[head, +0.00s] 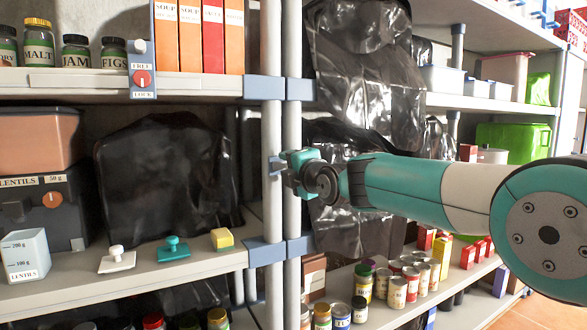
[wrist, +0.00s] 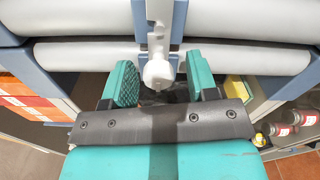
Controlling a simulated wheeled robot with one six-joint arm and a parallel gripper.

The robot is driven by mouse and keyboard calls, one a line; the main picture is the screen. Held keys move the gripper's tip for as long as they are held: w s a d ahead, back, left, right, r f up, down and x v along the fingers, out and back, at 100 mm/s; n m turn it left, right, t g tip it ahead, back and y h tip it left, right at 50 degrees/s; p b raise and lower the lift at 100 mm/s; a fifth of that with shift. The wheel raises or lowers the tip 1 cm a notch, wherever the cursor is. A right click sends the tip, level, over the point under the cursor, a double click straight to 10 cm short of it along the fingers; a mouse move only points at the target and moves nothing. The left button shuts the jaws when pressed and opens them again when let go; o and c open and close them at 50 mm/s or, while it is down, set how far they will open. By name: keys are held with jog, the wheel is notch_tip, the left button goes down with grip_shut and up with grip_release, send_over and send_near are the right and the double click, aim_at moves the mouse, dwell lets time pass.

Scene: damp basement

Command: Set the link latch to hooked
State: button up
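The link latch shows in the wrist view as a pale grey lever with a rounded knob (wrist: 158,72). It sits on a blue-grey plate (wrist: 178,22) across two pale posts that run side by side. My gripper (wrist: 161,80) is open, with one teal finger on each side of the knob and a visible gap to both. In the head view my gripper (head: 289,166) is at the twin posts, at mid-height between two shelf levels, and mostly hides the latch. I cannot tell whether the latch's hook is engaged.
Tins (head: 397,292) stand on the lower right shelf. Dark plastic sheeting (head: 365,75) hangs behind the posts.

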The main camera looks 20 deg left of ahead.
jog(key=shift+d, duration=0.15)
jog(key=b+v, duration=0.4)
jog(key=v, duration=1.3)
jog(key=shift+s+d+r, duration=0.1)
jog(key=shift+s+r, duration=0.05)
